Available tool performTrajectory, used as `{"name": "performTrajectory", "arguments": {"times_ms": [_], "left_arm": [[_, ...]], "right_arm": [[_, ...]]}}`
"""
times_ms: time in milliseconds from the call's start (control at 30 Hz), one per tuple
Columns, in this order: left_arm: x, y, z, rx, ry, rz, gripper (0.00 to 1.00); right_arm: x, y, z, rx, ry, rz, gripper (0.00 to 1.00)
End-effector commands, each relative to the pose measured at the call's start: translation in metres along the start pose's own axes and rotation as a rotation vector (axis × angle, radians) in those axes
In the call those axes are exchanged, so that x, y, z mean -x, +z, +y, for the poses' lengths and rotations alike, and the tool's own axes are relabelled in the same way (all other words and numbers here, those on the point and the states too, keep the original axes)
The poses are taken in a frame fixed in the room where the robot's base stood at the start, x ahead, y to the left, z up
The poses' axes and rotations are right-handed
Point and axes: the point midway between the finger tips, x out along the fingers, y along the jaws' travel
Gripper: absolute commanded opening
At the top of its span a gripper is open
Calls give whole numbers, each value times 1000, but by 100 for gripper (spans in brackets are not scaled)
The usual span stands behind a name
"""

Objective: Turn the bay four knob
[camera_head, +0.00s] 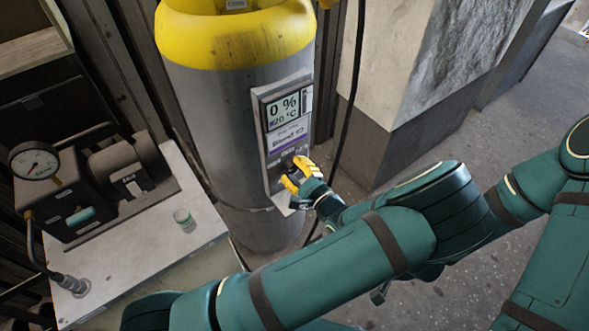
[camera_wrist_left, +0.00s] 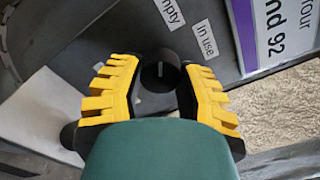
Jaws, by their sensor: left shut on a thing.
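The bay four knob (camera_wrist_left: 158,76) is a dark round knob with a pale mark on its face, on the front panel of a grey cylinder. In the left wrist view it sits between the two yellow fingers of my left gripper (camera_wrist_left: 160,88), which is shut on it. In the head view my left gripper (camera_head: 299,177) is at the lower part of the panel (camera_head: 286,135), just below the purple-striped label. The knob is mostly hidden there by the fingers. Labels reading "empty" and "In use" (camera_wrist_left: 205,38) are beside the knob. My right gripper is not in view.
The panel's display (camera_head: 286,107) reads 0 % and 20 °C. The grey cylinder (camera_head: 215,120) has a yellow top. A black cable hangs right of the cylinder.

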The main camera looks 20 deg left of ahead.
Motion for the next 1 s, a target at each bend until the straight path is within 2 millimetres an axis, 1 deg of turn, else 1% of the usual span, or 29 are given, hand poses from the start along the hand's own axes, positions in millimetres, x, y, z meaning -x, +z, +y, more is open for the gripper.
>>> {"name": "performTrajectory", "arguments": {"times_ms": [67,100,167,200,467,567,667,900,1000], "left_arm": [[-1,0,-1,1,-1,-1,1],[-1,0,-1,1,-2,-1,46],[-1,0,-1,1,-1,-1,67],[-1,0,-1,0,-1,-1,71],[0,0,0,0,-1,0,71],[4,0,-1,0,-2,1,71],[16,-1,-1,1,-2,3,71],[54,0,-1,0,-3,2,71],[66,0,-1,1,-2,2,71]], "right_arm": [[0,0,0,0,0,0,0],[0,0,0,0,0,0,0],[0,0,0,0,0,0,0],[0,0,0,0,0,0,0],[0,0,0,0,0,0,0],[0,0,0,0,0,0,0],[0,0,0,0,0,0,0],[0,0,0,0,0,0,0],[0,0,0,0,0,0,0]]}}
